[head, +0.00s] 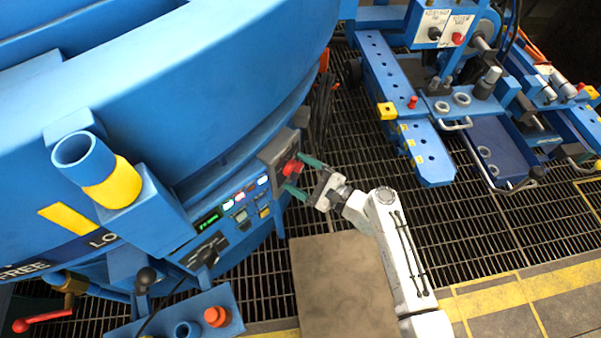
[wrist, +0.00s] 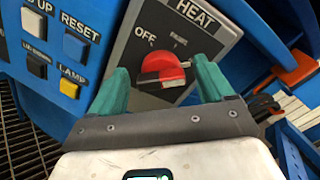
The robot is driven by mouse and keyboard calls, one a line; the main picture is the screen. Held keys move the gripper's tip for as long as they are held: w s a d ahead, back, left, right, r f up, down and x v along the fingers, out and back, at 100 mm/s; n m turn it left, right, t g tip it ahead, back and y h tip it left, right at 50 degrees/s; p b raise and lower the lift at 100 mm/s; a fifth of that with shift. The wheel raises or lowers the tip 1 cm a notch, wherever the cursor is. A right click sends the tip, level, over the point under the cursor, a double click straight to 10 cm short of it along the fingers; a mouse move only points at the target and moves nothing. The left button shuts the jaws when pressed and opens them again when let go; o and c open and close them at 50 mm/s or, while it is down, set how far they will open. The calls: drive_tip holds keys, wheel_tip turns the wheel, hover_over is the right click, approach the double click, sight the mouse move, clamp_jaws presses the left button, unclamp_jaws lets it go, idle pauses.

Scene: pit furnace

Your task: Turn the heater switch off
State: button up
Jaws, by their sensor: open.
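The heater switch is a red rotary knob (wrist: 162,68) on a grey plate (wrist: 190,30) marked HEAT, with OFF lettered at its upper left. A second label to the upper right of the knob is too blurred to read. In the head view the red knob (head: 292,167) sits at the right end of the blue furnace's control panel. My gripper (head: 301,175) is open, its two green fingers on either side of the knob. In the wrist view the gripper (wrist: 160,82) also straddles the knob; I cannot tell whether a finger touches it.
Left of the knob are push buttons, among them a blue RESET button (wrist: 75,47) and a yellow LAMP button (wrist: 69,88). A green display (head: 208,221) is farther along the panel. A blue machine (head: 425,150) stands at the right, with open grating floor (head: 385,160) between.

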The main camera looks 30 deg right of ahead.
drive_tip(key=c, duration=1)
drive_tip(key=shift+c, duration=0.2)
drive_tip(key=shift+f+n+b, duration=0.1)
drive_tip(key=shift+n+b, duration=0.2)
drive_tip(key=shift+b, duration=0.05)
drive_tip(key=n+b, duration=1.3)
drive_tip(key=f+n+b, duration=0.1)
drive_tip(key=n+b, duration=0.5)
drive_tip(key=shift+n, duration=0.3)
